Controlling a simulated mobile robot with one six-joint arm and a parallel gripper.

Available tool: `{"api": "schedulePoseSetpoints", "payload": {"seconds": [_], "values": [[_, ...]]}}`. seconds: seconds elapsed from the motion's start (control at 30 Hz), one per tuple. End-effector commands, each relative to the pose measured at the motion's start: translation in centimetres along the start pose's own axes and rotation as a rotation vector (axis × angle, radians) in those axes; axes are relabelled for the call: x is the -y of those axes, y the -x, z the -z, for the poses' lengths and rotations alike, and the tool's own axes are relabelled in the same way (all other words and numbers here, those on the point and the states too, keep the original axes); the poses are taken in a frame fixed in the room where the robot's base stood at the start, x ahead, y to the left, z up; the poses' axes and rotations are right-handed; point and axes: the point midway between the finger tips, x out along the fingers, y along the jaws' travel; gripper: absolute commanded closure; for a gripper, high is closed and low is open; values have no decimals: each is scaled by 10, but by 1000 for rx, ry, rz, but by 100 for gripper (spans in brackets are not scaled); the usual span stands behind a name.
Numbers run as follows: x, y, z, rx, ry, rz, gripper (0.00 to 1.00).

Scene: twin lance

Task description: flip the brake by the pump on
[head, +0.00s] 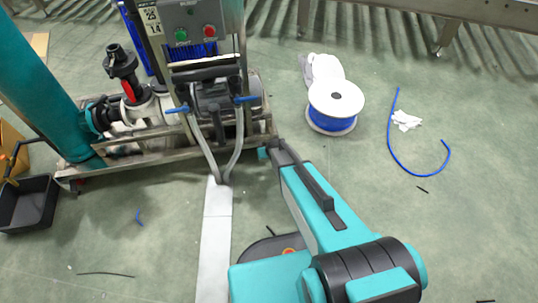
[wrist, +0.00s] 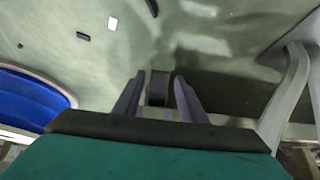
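The pump (head: 140,105), with a black top fitting and a red part, stands on a metal skid at the left in the head view. A grey control box (head: 195,20) with a green and a red button is beside it. Blue-handled levers (head: 177,109) and (head: 245,99) sit on the pipes below. No part is clearly recognisable as the brake. My gripper (head: 268,152) is low by the skid's right end. In the wrist view my gripper (wrist: 160,76) has its fingers apart. A small dark block (wrist: 158,89) shows between the fingertips; I cannot tell whether they touch it.
A blue cable spool (head: 332,108) stands right of the skid, and shows in the wrist view (wrist: 28,100). A black bin (head: 28,205) is far left. The right floor is mostly clear.

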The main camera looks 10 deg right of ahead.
Motion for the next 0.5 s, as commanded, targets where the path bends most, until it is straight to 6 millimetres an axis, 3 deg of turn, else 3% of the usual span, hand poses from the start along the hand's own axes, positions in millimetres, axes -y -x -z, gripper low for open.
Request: {"api": "schedulePoseSetpoints", "payload": {"seconds": [0.5], "values": [[0, 6, -1, 2, 0, 0, 56]]}}
